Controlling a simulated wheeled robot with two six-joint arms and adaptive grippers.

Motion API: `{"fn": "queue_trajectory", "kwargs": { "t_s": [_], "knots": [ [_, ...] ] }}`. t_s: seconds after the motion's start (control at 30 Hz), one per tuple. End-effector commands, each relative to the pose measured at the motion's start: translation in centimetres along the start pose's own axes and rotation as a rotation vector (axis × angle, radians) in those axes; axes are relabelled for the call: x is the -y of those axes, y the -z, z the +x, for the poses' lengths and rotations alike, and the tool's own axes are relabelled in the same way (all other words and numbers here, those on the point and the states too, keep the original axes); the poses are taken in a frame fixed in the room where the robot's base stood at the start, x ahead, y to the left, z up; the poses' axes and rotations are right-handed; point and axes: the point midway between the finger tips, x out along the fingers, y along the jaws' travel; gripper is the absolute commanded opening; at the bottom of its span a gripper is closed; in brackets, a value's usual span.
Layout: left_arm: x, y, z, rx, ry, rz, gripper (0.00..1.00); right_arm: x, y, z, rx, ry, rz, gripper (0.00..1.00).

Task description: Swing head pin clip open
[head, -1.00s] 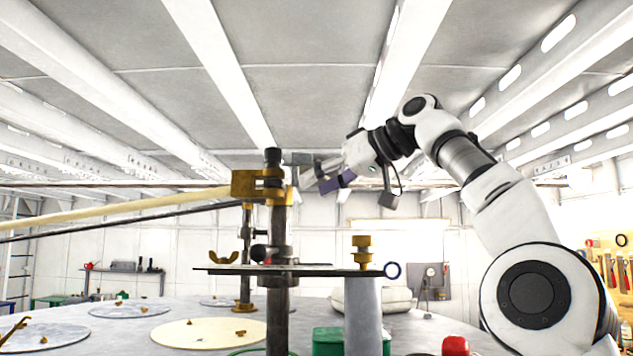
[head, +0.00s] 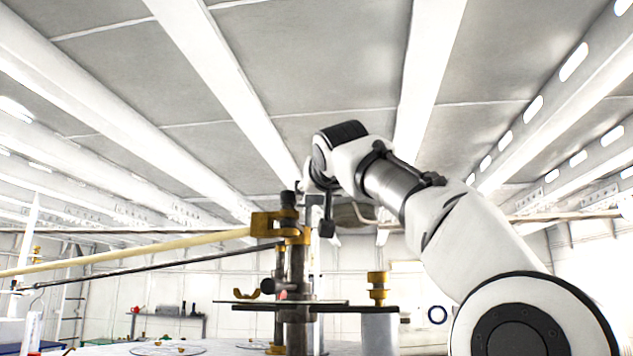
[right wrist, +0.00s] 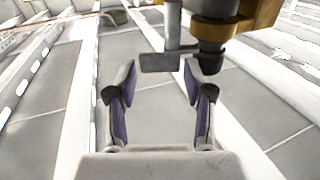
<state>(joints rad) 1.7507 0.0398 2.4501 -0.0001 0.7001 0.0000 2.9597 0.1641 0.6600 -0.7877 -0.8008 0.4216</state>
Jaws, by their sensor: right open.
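The brass head fitting (head: 275,224) sits on top of a dark upright post (head: 297,270), with a black knob (head: 288,199) above it. In the right wrist view, a grey flat plate on a short rod, seemingly the pin clip (right wrist: 165,62), shows beside the black-tipped brass fitting (right wrist: 222,28). My right gripper (right wrist: 158,80) is open and empty. Its purple-lined fingers lie either side of the clip's lower edge in the picture; I cannot tell the depth gap or any contact. In the head view my wrist hides most of this gripper and the clip. My left gripper is not in view.
A cream pole (head: 130,252) and a thin dark rod (head: 150,266) run left from the head fitting. A dark flat plate (head: 340,308) crosses the post lower down, with a brass knob (head: 377,288) at right. Ceiling beams hang overhead.

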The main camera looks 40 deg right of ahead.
Motion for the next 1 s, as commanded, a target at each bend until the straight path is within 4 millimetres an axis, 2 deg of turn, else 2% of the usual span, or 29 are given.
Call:
{"fn": "queue_trajectory", "kwargs": {
  "t_s": [0.17, 0.23, 0.3, 0.33, 0.67, 1.0],
  "knots": [
    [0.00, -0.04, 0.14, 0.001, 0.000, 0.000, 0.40, -0.01, -0.13, 0.02, 0.000, 0.000, 0.000, 0.52],
    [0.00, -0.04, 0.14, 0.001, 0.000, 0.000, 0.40, -0.02, -0.14, 0.01, 0.000, 0.000, 0.000, 0.34],
    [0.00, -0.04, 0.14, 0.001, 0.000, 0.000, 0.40, -0.01, -0.14, 0.01, 0.000, 0.000, 0.000, 0.10],
    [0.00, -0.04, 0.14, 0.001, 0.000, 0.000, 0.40, -0.01, -0.14, 0.01, 0.000, 0.000, 0.000, 0.07],
    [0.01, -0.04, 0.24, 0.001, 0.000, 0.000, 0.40, -0.07, -0.17, 0.08, 0.002, 0.020, 0.001, 0.07],
    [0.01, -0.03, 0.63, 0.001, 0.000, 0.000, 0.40, -0.55, -0.02, 0.38, 0.000, 0.184, 0.006, 0.07]
  ]
}}
